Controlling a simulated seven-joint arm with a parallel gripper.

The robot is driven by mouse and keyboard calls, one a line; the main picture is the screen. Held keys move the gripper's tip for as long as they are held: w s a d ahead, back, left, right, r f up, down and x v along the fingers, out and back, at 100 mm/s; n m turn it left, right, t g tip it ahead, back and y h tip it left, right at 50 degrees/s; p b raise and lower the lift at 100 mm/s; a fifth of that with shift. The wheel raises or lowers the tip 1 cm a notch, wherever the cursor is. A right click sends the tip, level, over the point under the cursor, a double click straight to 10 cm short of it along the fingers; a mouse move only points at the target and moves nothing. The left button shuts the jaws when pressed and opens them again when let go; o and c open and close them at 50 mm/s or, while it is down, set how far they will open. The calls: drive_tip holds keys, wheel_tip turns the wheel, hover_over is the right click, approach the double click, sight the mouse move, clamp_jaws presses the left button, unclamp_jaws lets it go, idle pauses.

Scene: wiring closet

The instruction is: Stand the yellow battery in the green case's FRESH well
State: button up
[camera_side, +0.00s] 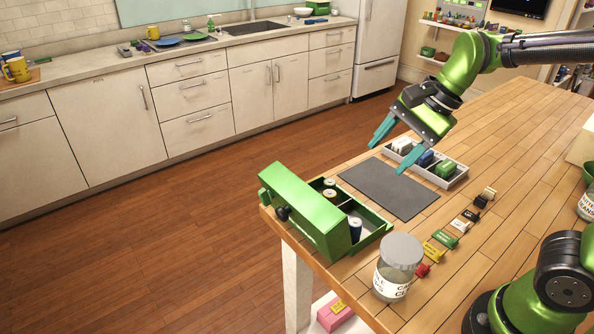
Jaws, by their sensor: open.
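The green case (297,207) stands at the table's left corner, its tall green side towards the camera and hiding part of the inside. Upright batteries show in it: a dark blue one (355,229) at the near end, and pale-topped ones (330,193) at the far end, one with a yellowish body. I cannot tell for sure which is the yellow battery, nor read a FRESH label. My gripper (387,156) is open, with its teal fingers wide apart. It is empty above the far part of the grey mat (388,188), right of and above the case.
A pale tray (462,172) with grey, blue and green items lies behind the mat. Several small blocks, including a yellow one (433,251) and a red one (422,270), form a row at right. A lidded glass jar (396,270) stands near the case. The mat is bare.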

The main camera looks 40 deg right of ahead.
drive_tip(key=s+n+t+h, duration=0.1)
drive_tip(key=s+n+t, duration=0.2)
drive_tip(key=s+n, duration=0.4)
drive_tip(key=shift+s+a+r+n+h, duration=0.3)
drive_tip(key=shift+s+n, duration=0.1)
drive_tip(key=shift+n, duration=2)
